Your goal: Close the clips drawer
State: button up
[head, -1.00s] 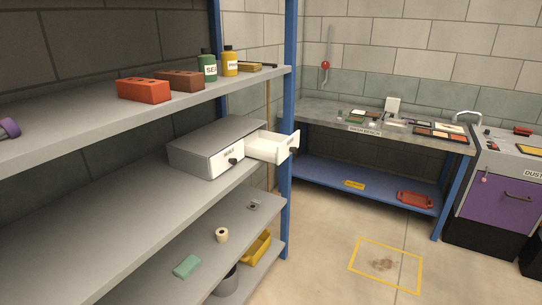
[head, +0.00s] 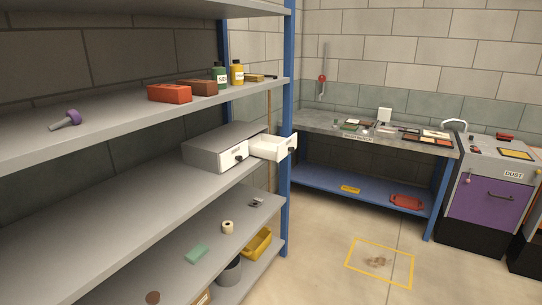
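A grey drawer unit (head: 213,147) stands on the middle shelf, near its right end by the blue post. It has two white-fronted drawers side by side. The left drawer (head: 232,157) is shut, with a dark knob and a label too small to read here. The right drawer (head: 272,146) is pulled out and its front stands near the blue post. Its label cannot be read, so I cannot tell which one is the clips drawer. My gripper is not in view.
The blue post (head: 286,190) stands close beside the open drawer. A workbench (head: 372,139) stands behind. Floor is free right of the shelf.

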aim_at(269, 147)
jog(key=z, duration=0.25)
jog(key=i, duration=1.35)
jog(key=z, duration=0.55)
jog(key=i, duration=1.3)
jog(key=u, duration=0.5)
jog(key=i, duration=0.55)
jog(key=u, duration=0.5)
